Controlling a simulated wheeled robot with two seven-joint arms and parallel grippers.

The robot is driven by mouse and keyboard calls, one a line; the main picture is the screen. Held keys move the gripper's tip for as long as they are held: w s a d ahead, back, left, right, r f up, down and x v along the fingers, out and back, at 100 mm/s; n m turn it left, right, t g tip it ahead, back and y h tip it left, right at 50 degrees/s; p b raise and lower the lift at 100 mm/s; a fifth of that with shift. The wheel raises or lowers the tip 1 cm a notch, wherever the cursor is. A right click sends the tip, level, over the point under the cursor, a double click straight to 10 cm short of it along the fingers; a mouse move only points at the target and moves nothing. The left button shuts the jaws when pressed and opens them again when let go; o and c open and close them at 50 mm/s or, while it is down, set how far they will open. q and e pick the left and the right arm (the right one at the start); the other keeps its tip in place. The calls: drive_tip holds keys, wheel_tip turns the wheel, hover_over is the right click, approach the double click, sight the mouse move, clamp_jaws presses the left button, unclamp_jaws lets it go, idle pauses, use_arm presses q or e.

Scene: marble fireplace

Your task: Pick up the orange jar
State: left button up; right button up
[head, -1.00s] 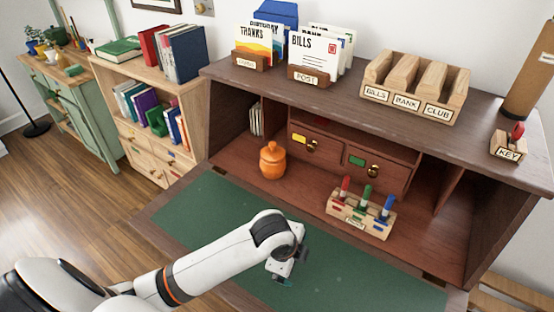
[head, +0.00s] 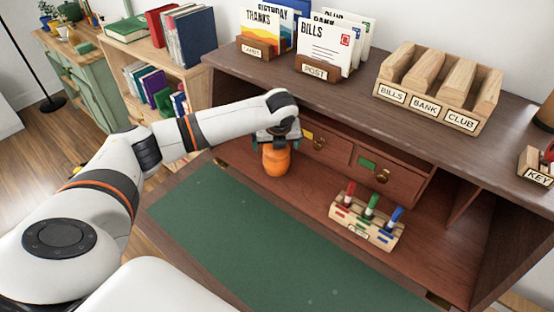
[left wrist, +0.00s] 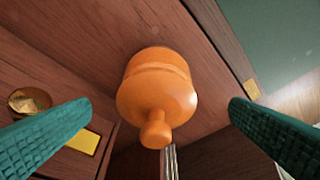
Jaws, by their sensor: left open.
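The orange jar (head: 276,160) stands on the desk's inner floor, left of the small drawers. Its upper part is hidden by my left gripper in the head view. My left gripper (head: 277,138) is over the jar, coming in from the left. In the left wrist view the jar (left wrist: 157,95) shows with its knobbed lid toward the camera, between two teal fingers (left wrist: 157,130) spread wide apart. Neither finger visibly touches it. My right gripper is not in view.
A drawer (head: 325,142) is just right of the jar. A wooden holder with coloured pens (head: 366,216) stands farther right. The desk top (head: 350,100) overhangs behind my wrist. The green mat (head: 270,250) is clear.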

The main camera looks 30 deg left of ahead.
sight(277, 153)
use_arm(q)
drive_tip(key=x, duration=0.6)
drive_tip(key=shift+w+f, duration=0.15)
drive_tip(key=shift+f, duration=0.25)
drive_tip(key=shift+r, duration=0.1)
drive_tip(key=c, duration=1.3)
drive_tip(key=shift+r, duration=0.1)
